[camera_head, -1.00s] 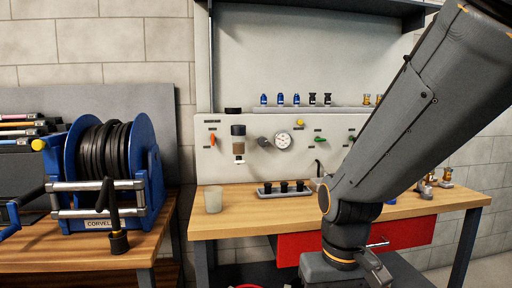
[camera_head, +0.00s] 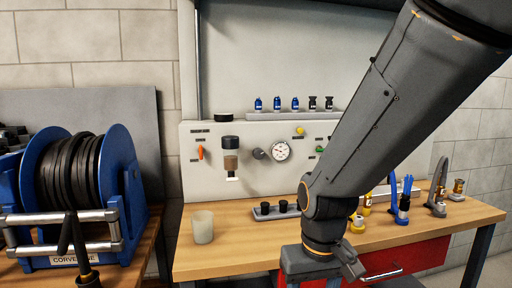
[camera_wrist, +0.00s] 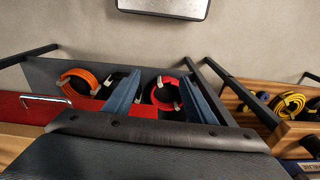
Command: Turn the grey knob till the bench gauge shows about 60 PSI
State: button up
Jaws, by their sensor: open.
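The bench gauge (camera_head: 280,151) is a round white dial on the grey back panel, too small to read its needle. The grey knob (camera_head: 259,153) sticks out of the panel just left of the gauge. My gripper hangs low in front of the bench, right of and below the knob, apart from it; its tips are out of the head view. In the wrist view my gripper (camera_wrist: 163,82) has its two fingers spread, with nothing between them. The knob and gauge are not in the wrist view.
The bench top (camera_head: 240,245) carries a frosted cup (camera_head: 203,227) and a tray of black fittings (camera_head: 276,212). An orange lever (camera_head: 200,153) and filter bowl (camera_head: 230,160) sit left of the knob. A blue hose reel (camera_head: 85,190) stands at left. Coiled hoses (camera_wrist: 80,82) lie below.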

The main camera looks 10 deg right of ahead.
jog(key=w+r+t+p, duration=0.2)
jog(key=w+r+p, duration=0.1)
jog(key=r+p, duration=0.5)
jog(key=t+p, duration=0.5)
jog(key=t, duration=1)
send_near(259, 155)
jog(key=w, duration=0.2)
jog(key=shift+m+h, duration=0.4)
jog(key=w+p, duration=0.1)
jog(key=w, duration=0.6)
jog(key=shift+w+f, duration=0.1)
jog(key=shift+f, duration=0.05)
jog(key=shift+c, duration=0.4)
jog(key=c, duration=0.9)
jog(key=shift+c, duration=0.2)
